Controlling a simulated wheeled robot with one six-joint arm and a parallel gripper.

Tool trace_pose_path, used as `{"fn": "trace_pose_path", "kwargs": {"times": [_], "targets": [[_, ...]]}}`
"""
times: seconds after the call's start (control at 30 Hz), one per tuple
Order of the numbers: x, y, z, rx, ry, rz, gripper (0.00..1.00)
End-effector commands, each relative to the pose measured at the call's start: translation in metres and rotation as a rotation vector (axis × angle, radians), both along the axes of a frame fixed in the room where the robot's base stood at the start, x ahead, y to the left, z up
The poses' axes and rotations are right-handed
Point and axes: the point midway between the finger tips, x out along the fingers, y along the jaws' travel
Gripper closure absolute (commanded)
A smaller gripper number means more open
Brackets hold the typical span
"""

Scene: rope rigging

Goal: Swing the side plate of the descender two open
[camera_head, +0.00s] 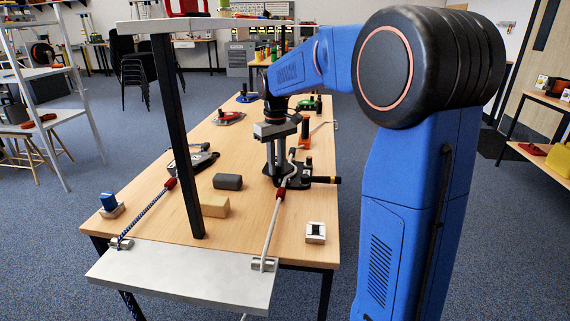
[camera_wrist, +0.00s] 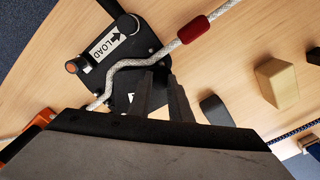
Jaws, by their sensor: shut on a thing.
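My gripper (camera_head: 275,168) reaches down over a black descender (camera_head: 318,180) on the wooden table. In the wrist view the descender's black plate (camera_wrist: 140,48) carries a white LOAD label (camera_wrist: 103,47) with an arrow. A white rope (camera_wrist: 130,63) bends across the descender. My two fingers (camera_wrist: 163,88) are shut at the plate's near edge, below the rope. What lies between them looks like the side plate, but the contact is mostly hidden. A second descender (camera_head: 195,160), with a blue rope (camera_head: 148,212), lies farther left.
A black post (camera_head: 178,135) rises from the table's front. A metal plate (camera_head: 190,275) forms the front edge, with a rope clamp on each side. A wooden block (camera_head: 214,206) and a dark block (camera_head: 228,182) lie left of my gripper.

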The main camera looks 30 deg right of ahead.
Motion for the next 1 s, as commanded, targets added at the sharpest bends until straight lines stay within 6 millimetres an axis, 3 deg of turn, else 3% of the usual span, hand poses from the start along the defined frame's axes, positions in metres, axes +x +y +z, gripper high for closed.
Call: {"fn": "trace_pose_path", "kwargs": {"times": [0.5, 1.0], "targets": [[0.032, 0.044, 0.0, 0.0, -0.001, -0.486, 1.0], [0.074, 0.066, 0.0, 0.0, -0.001, -0.93, 1.0]]}}
